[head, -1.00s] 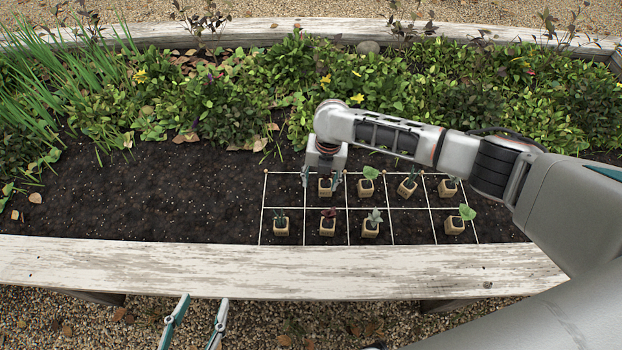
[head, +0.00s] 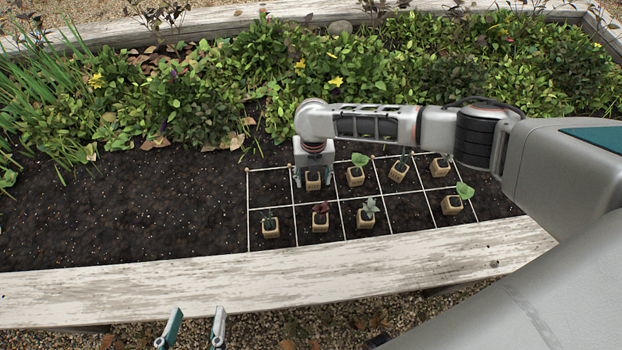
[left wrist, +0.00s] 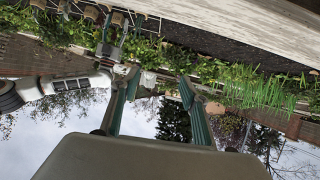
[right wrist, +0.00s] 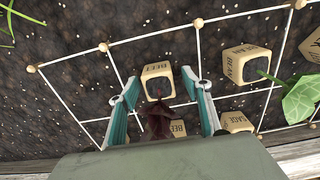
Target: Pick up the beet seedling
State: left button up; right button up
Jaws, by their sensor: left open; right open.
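A beet seedling in a cubic tan pot stands in the far row of the grid in the head view (head: 312,183). In the right wrist view its pot, labelled BEET (right wrist: 157,70), sits between my right fingers. My right gripper (head: 312,178) is open above and around it, without a visible grip; it also shows in the right wrist view (right wrist: 164,98). Dark red leaves hang below that pot in this view; which pot they belong to is unclear. Another red-leaved seedling (head: 320,223) stands in the near row. My left gripper (head: 197,328) is open and empty before the bed.
Several other potted seedlings stand close by, including a bean (head: 355,177) and a sage (head: 366,218). White grid strings (head: 282,204) run around them. The bed's pale wooden front board (head: 250,275) lies between my left gripper and the soil. Bare soil is free at left.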

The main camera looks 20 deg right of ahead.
aim_at(312, 174)
jog(key=shift+w, duration=0.1)
jog(key=c, duration=1.2)
jog(key=r, duration=0.1)
jog(key=r+p, duration=0.1)
jog(key=r, duration=0.1)
jog(key=r+p, duration=0.1)
jog(key=r, duration=0.1)
jog(key=shift+w+r, duration=0.25)
jog(key=shift+w, duration=0.05)
pick_arm(q)
jog(key=s+a+f+m+g+y+p, duration=0.1)
jog(key=s+a+f+p, duration=0.1)
jog(key=a+p, duration=0.3)
jog(key=shift+a+f+m+y, duration=0.3)
jog(key=shift+a+f+y, duration=0.1)
jog(key=shift+a+f, duration=0.05)
pick_arm(e)
jog(key=shift+s+r, duration=0.2)
jog(key=shift+r, duration=3.5)
jog(key=shift+s+r, duration=0.15)
jog(key=shift+r, duration=3.5)
